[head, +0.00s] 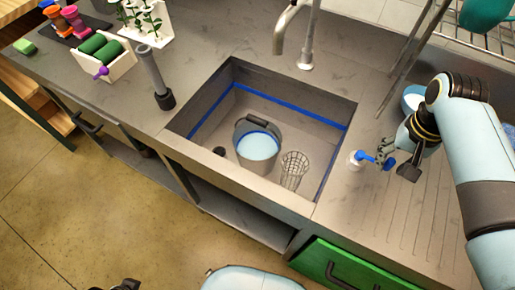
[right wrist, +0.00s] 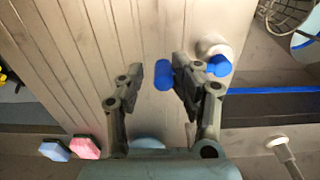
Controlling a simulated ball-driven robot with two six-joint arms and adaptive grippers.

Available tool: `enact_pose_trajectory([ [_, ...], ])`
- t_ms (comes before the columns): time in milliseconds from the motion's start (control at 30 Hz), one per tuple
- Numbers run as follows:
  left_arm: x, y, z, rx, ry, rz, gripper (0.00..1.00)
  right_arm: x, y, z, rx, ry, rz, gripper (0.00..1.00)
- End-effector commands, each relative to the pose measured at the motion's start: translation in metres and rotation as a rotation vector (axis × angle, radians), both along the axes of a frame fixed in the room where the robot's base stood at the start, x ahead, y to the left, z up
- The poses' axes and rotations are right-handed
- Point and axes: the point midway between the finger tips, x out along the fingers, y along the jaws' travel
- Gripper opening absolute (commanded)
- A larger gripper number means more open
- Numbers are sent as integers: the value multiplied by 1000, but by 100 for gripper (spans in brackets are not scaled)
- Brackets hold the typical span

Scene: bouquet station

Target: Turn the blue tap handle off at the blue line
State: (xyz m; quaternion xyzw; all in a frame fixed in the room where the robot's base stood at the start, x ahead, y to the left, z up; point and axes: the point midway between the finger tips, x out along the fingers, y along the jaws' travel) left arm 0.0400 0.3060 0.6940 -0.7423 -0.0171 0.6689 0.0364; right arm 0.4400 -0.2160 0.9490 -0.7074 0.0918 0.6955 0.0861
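The blue tap handle (head: 367,157) sits on a white base (head: 355,160) on the counter right of the sink. My right gripper (head: 396,160) is beside the handle. In the right wrist view its fingers (right wrist: 157,76) are apart, with the blue handle's end (right wrist: 163,76) between them, near the right finger, which covers the handle's middle. A grey bucket (head: 243,128) stands in the sink, holding pale blue water (head: 257,146) close to a blue band inside its rim. No stream from the spout (head: 279,45) is discernible. Part of my left gripper (head: 126,285) shows at the bottom edge, fingers unclear.
The sink wall carries a blue stripe (head: 290,106). A wire basket (head: 294,168) stands beside the bucket. A pale blue bowl (head: 413,98) is behind my right arm. Blue (right wrist: 55,150) and pink (right wrist: 86,147) sponges lie nearby. The ribbed drainboard (head: 400,220) is clear in front.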

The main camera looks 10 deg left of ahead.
Motion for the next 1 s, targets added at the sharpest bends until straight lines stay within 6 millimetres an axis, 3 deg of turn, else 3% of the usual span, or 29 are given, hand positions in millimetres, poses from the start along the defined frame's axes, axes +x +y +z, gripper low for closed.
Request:
enact_pose_trajectory([
  [33, 0, 0, 0, 0, 0, 0, 45, 8, 1, 6, 3, -24, -2, 42],
  [500, -1, 0, 0, 0, 1, 0, 45, 9, 3, 9, 8, -26, -1, 42],
  [1000, -1, 0, 0, -1, 2, 0, 45, 4, 3, 59, 8, -13, -1, 42],
])
